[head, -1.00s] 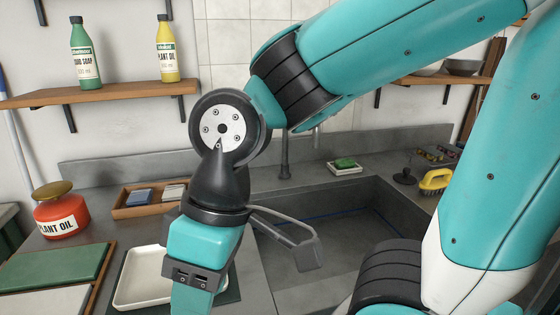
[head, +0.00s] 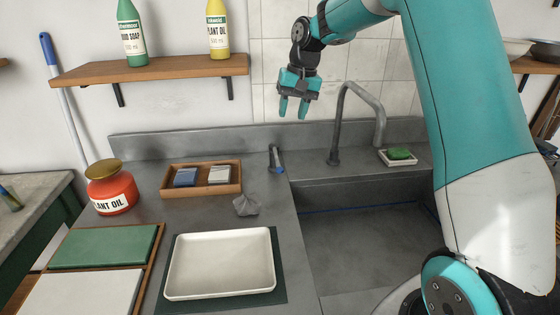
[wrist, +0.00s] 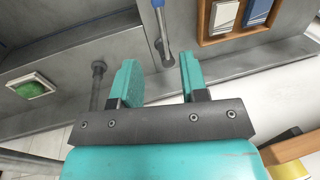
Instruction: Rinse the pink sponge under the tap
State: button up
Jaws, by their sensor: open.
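No pink sponge shows in either view. The tap (head: 338,115) is a grey bent pipe standing behind the dark sink (head: 365,245), and no water shows. A lever with a blue end (head: 277,160) stands on the counter left of the tap; it also shows in the wrist view (wrist: 163,32). My gripper (head: 294,112) has teal fingers, open and empty, raised against the back wall between the lever and the tap. In the wrist view my gripper (wrist: 158,75) has the lever beyond the gap between its fingers, apparently not touching.
A green block (head: 399,153) lies on a white dish right of the tap. A wooden tray (head: 201,190) holds a blue and a pale block. A grey crumpled cloth (head: 246,205), a white tray (head: 220,292) and a red plant oil jar (head: 110,188) stand on the counter. A shelf (head: 150,70) holds bottles.

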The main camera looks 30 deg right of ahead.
aim_at(280, 166)
jog(key=a+f, duration=0.1)
jog(key=f, duration=0.4)
jog(key=w+f+p, duration=0.1)
jog(key=f, duration=0.5)
jog(key=a+f+p, duration=0.1)
jog(key=f, duration=0.5)
jog(key=shift+w+a, duration=0.3)
grip_shut()
